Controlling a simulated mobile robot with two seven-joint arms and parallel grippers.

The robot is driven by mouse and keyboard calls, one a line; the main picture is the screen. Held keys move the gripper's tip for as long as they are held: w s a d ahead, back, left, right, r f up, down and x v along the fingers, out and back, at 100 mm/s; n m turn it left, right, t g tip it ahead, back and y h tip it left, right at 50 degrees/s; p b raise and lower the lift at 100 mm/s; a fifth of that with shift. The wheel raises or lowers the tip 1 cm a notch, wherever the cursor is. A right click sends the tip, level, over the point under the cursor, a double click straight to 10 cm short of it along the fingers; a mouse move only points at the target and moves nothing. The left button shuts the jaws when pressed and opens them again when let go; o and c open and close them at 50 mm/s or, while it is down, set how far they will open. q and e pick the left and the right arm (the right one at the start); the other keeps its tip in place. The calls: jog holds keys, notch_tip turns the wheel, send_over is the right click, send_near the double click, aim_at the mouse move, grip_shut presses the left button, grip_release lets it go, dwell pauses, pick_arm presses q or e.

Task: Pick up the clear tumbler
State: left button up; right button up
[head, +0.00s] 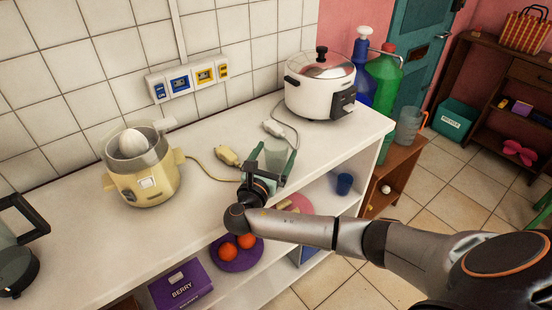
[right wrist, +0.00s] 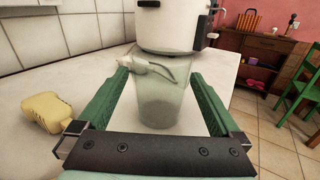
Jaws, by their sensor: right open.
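The clear tumbler (head: 275,151) stands upright on the white counter (head: 210,205) near its front edge. My right gripper (head: 269,163) is open, with its green fingers on either side of the tumbler. In the right wrist view the tumbler (right wrist: 163,92) stands between the two fingers of the gripper (right wrist: 160,90), with space showing beside the glass near the palm. I cannot tell whether the fingertips touch it. My left gripper is not in view.
A white rice cooker (head: 320,83) stands behind the tumbler. A yellow plug (head: 227,156) and a grey plug (head: 273,128) lie nearby with their cords. A yellow citrus juicer (head: 143,170) stands to the left. Shelves below hold a purple plate (head: 236,262) with oranges.

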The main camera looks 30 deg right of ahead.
jog(key=shift+w+d, duration=0.35)
jog(key=shift+d, duration=0.15)
jog(key=c, duration=1.5)
